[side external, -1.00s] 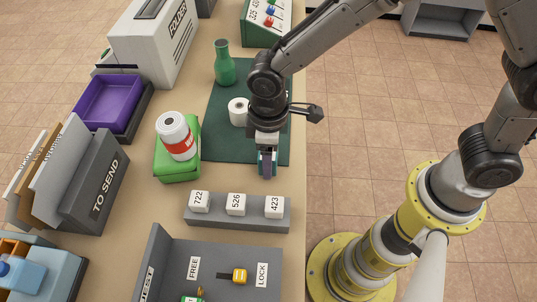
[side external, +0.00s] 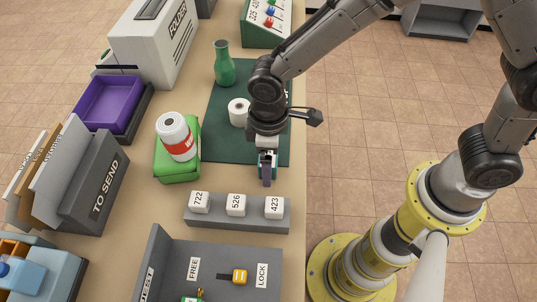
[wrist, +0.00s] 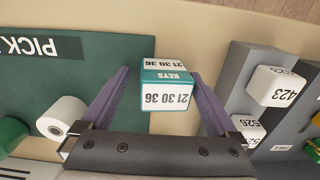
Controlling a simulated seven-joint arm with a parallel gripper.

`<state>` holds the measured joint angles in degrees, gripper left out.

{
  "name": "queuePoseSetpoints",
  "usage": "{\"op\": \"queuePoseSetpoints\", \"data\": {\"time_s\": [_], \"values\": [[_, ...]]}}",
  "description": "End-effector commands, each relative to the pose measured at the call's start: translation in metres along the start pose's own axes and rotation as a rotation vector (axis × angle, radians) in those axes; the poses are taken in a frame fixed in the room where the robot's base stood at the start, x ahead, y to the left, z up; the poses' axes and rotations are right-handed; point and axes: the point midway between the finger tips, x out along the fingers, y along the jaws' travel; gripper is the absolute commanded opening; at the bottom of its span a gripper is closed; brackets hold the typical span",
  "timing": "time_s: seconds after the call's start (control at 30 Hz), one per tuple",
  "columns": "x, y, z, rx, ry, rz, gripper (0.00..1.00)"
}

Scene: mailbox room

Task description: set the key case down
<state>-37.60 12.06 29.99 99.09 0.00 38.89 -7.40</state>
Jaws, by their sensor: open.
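The key case is a small white and teal box marked KEYS and 21 30 36. In the wrist view the key case (wrist: 166,88) stands between the two purple fingers of my gripper (wrist: 161,85), near the edge of the dark green mat (wrist: 95,75). My gripper is open, with a gap left of the case and the right finger close to it. In the side external view my gripper (side external: 267,170) points down at the mat's near edge and mostly hides the case. Whether the case rests fully on the surface is hard to tell.
A grey rack with number blocks (side external: 236,204) stands just in front of my gripper. A white roll (side external: 238,112) and a green bottle (side external: 224,64) stand on the mat. A green box (side external: 177,172) with a white and red bottle (side external: 175,137) is to the left.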

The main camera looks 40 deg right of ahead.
Motion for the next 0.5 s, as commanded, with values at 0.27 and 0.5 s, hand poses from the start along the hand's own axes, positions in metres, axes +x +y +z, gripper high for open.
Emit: {"op": "queuePoseSetpoints", "data": {"time_s": [0.27, 0.5], "values": [[-0.030, 0.000, -0.001, 0.000, 0.006, 0.001, 0.94], [-0.081, 0.000, -0.001, 0.000, 0.006, 0.001, 0.94]]}}
